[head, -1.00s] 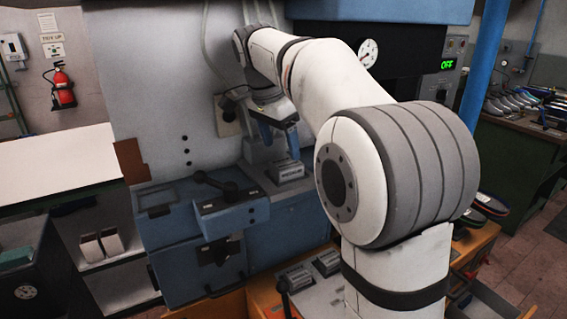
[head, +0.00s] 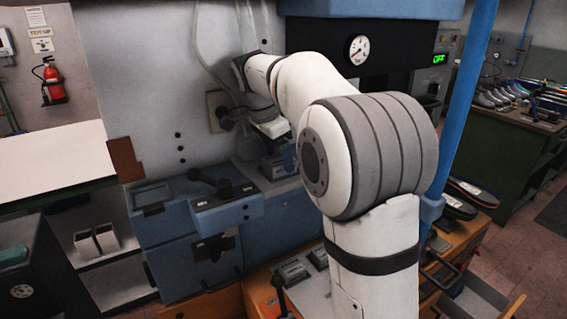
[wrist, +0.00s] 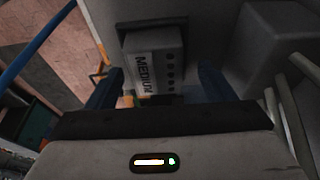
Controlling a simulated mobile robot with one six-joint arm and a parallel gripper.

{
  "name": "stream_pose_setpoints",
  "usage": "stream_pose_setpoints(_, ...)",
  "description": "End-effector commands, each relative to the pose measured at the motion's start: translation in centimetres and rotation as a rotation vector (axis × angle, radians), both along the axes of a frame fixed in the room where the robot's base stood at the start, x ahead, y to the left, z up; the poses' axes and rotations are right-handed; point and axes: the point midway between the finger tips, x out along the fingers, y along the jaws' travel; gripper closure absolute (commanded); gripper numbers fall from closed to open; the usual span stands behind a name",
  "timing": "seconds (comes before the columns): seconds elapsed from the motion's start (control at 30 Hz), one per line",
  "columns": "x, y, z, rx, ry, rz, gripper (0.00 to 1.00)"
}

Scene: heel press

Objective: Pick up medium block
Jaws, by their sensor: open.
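The medium block (wrist: 152,62) is a grey block with "MEDIUM" lettering and a row of dark dots, seen in the wrist view. It lies between the two blue fingers of my open gripper (wrist: 160,76), with a visible gap on each side. In the head view the block (head: 274,168) sits on the grey top of the blue machine, partly hidden by my gripper (head: 283,157). Its label is too small to read there.
A blue control box with a black lever (head: 222,188) stands left of the block. Hoses hang by the wall behind. A blue post (head: 462,100) rises at right.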

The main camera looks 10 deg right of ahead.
Motion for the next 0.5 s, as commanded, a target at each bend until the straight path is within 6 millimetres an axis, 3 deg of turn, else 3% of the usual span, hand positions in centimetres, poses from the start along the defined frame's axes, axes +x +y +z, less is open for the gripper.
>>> stream_pose_setpoints(0.17, 0.01, 0.01, -0.02, 0.000, 0.000, 0.000, 0.25)
stream_pose_setpoints(0.5, 0.00, 0.03, -0.01, 0.000, 0.000, 0.001, 0.52)
